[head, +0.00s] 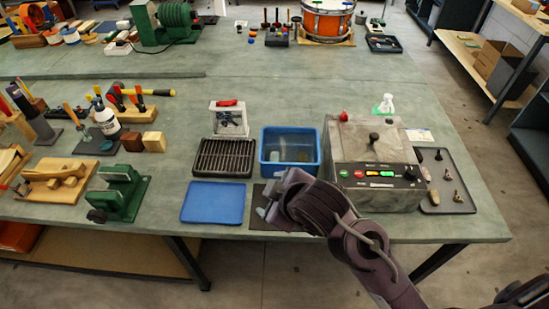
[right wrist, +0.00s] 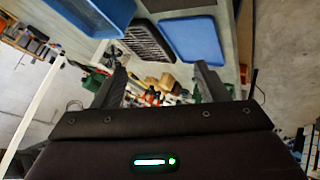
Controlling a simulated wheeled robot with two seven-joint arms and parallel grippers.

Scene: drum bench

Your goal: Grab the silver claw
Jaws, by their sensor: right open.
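I cannot single out the silver claw for sure. Several small metal pieces (head: 447,174) lie on a dark tray (head: 432,208) at the right end of the bench; they are too small to tell apart. My right gripper (head: 266,201) hangs over a dark mat in front of the blue bin, well to the left of that tray. In the right wrist view its two fingers (right wrist: 161,84) are spread apart with nothing between them. My right forearm and wrist hide part of the mat and the bench edge. My left gripper is not in view.
The blue bin (head: 290,165) stands beside the grey control box (head: 365,150), which blocks the way to the right tray. A black rack (head: 222,158) and a flat blue tray (head: 213,202) lie to the left. The bench behind the bin is clear.

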